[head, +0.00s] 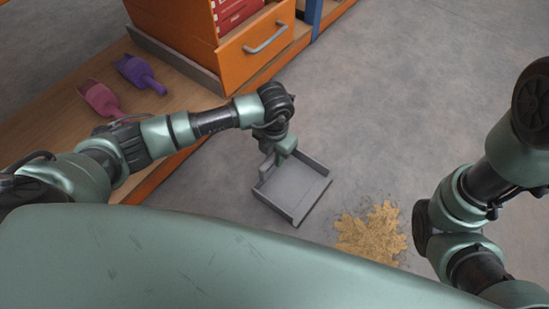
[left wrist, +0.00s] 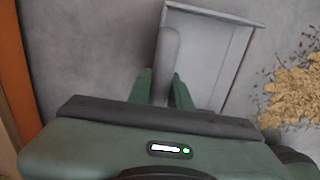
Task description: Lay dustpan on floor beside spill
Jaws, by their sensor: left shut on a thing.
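The grey dustpan (head: 297,191) is at or just above the floor, left of the spill; I cannot tell if it touches. The spill (head: 371,234) is a patch of tan grains on the grey floor. My left gripper (head: 284,148) is shut on the dustpan's handle. In the left wrist view, the green fingers of the left gripper (left wrist: 161,88) close around the grey handle, and the dustpan (left wrist: 212,50) extends beyond them. The spill (left wrist: 295,90) shows at the right there, apart from the pan. My right arm is at the right of the head view; its gripper is out of view.
A wooden bench (head: 48,138) at the left carries a pink scoop (head: 99,98) and a purple scoop (head: 138,73). An orange cabinet (head: 180,38) with a drawer (head: 255,48) stands at the back. The grey floor (head: 420,110) is clear behind the spill.

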